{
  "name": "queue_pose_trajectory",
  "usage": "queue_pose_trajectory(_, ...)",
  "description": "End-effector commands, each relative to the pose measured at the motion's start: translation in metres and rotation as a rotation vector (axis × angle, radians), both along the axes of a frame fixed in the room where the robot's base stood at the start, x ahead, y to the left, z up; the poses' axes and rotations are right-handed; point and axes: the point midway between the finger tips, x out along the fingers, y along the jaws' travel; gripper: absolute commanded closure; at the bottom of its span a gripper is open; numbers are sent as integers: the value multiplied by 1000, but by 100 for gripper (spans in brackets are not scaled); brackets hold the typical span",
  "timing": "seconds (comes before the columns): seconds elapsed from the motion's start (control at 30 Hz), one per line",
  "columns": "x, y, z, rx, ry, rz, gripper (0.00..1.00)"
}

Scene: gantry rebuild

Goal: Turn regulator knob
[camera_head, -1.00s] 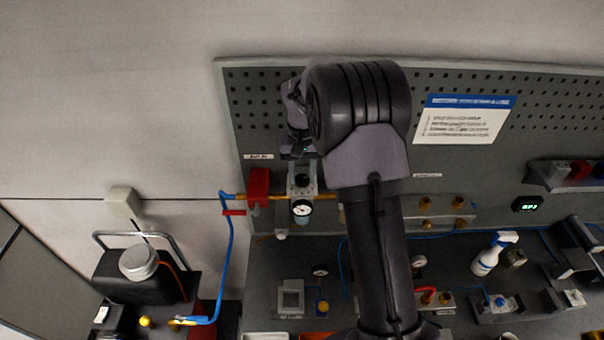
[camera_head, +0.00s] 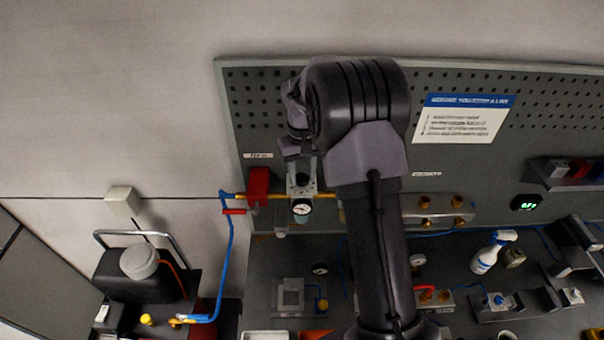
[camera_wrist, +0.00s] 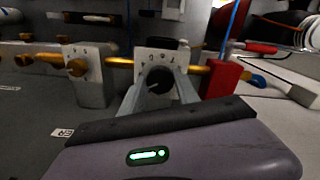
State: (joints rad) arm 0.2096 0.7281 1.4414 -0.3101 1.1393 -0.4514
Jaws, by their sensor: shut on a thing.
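The regulator (camera_head: 303,185) sits on a brass line low on the pegboard, with a round white gauge (camera_head: 301,208) on its front. In the wrist view, the regulator's pale plate (camera_wrist: 156,55) carries small dark marks above a dark round knob (camera_wrist: 158,80). My gripper (camera_wrist: 156,93) has its grey fingers on either side of this knob and is shut on it. In the head view, my gripper (camera_head: 300,168) is small and partly hidden by my arm, just above the gauge.
A red block (camera_head: 258,187) stands left of the regulator, with a blue hose (camera_head: 228,255) running down from it. A brass manifold (camera_head: 440,212) is to the right. A bench below holds a spray bottle (camera_head: 487,253) and several fittings.

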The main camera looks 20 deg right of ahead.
Motion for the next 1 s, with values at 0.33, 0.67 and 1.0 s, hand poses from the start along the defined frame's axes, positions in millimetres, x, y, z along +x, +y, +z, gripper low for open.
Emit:
queue_pose_trajectory(0.33,0,0,-1,0,1,-1,41)
queue_pose_trajectory(0.67,1,0,33,-1,-5,-1,41)
queue_pose_trajectory(1.0,1,0,142,0,-2,-1,41)
